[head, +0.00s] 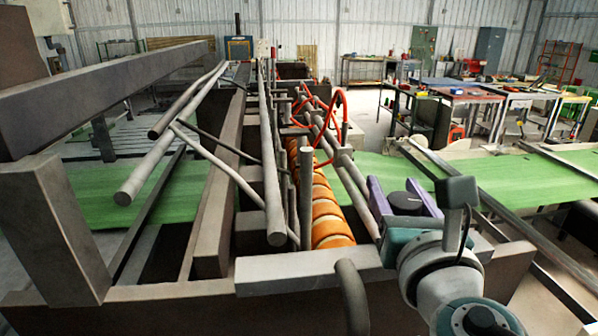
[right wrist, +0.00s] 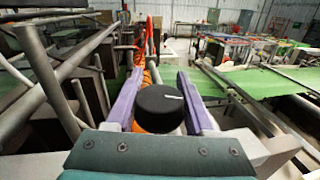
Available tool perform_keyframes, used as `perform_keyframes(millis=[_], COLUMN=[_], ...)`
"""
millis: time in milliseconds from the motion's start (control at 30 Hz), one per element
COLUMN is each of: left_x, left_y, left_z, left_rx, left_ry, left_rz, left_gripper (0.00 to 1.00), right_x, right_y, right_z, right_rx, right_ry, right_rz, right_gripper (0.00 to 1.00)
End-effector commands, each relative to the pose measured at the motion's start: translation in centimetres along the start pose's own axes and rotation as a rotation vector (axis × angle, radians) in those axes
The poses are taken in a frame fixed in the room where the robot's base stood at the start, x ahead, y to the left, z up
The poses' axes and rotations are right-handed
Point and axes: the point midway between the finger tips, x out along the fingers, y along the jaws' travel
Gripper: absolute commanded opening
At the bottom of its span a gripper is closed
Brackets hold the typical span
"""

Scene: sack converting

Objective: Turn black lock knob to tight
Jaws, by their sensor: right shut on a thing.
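The black lock knob (right wrist: 159,108) is a round black cap with a short white mark on its top, pointing to the right in the right wrist view. It sits between the two purple fingers of my right gripper (right wrist: 160,106), which are shut on its sides. In the head view the knob (head: 405,202) shows between the same purple fingers of the right gripper (head: 404,198), beside the machine's rail. What lies under the knob is hidden by the gripper. My left gripper is in neither view.
Orange rollers (head: 326,208) and grey bars (head: 272,170) run along the machine left of the knob. Red hoses (head: 340,98) arch above the rail beyond it. A green sheet (head: 510,178) spreads to the right. Workbenches (head: 470,92) stand farther back.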

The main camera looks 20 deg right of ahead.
Motion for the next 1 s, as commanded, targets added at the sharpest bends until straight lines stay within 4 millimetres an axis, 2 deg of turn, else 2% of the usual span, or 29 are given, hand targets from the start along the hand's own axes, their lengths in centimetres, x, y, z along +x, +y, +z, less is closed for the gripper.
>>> perform_keyframes(millis=[400, 900, 933, 1000], left_x=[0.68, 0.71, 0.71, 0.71], left_y=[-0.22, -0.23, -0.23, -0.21], left_z=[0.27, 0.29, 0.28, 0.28], left_rx=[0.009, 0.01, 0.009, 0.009], left_ry=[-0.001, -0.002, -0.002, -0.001], left_rz=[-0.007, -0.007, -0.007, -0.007], left_gripper=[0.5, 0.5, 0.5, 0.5], right_x=[-0.04, -0.06, -0.06, -0.06], right_y=[-0.54, -0.63, -0.63, -0.63], right_z=[0.01, 0.03, 0.03, 0.03], right_rx=[0.003, 0.0, 0.0, 0.0], right_ry=[-0.013, -0.013, -0.013, -0.013], right_rz=[-0.177, -0.194, -0.194, -0.194], right_gripper=[0.0, 0.0, 0.56, 0.64])
